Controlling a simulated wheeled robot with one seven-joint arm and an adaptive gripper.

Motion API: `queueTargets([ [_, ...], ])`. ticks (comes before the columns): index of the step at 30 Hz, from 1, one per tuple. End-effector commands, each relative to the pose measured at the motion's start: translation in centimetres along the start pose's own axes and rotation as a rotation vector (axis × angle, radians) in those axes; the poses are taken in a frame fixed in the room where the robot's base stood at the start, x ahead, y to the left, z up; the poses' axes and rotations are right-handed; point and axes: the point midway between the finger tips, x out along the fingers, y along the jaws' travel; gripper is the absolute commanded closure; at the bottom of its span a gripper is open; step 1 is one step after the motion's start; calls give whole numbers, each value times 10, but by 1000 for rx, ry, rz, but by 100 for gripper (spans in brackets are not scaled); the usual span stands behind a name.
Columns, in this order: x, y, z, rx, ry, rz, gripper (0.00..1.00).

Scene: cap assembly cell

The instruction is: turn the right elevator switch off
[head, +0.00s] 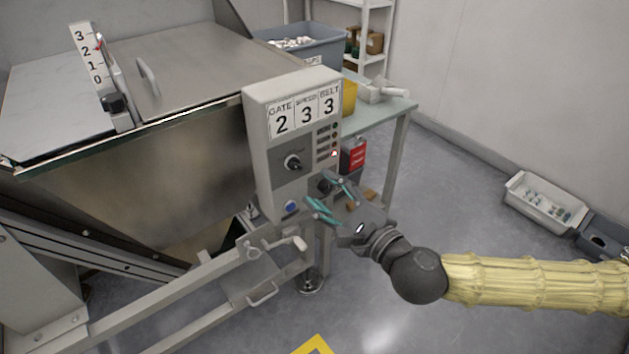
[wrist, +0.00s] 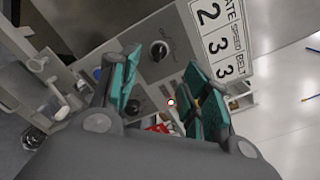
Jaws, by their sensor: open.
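The grey control box (head: 258,150) stands at the front of the steel hopper. Its upper black rotary knob (head: 293,162) sits on a grey panel; it also shows in the wrist view (wrist: 159,50). A lower dark knob (head: 324,186) is at the right of the box, close to my fingers; in the wrist view this dark knob (wrist: 133,106) shows beside the left finger. I cannot tell from labels which control is the right elevator switch. My gripper (head: 334,198) has its teal fingers apart and empty, in front of the box's lower right; the fingers also show in the wrist view (wrist: 160,85).
A blue button (head: 291,207) is at the box's lower left. A red light (head: 334,153) glows at the right edge. Cards read GATE 2, SPEED 3, BELT 3. A metal frame with a handle (head: 262,294) stands below. Open floor lies right, with a white bin (head: 517,184).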

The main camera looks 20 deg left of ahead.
Motion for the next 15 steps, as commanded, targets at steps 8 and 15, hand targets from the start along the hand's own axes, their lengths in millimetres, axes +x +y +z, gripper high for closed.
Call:
queueTargets([
  [8,-24,0,0,-1,0,-1,53],
  [15,-27,0,0,-1,-1,0,53],
])
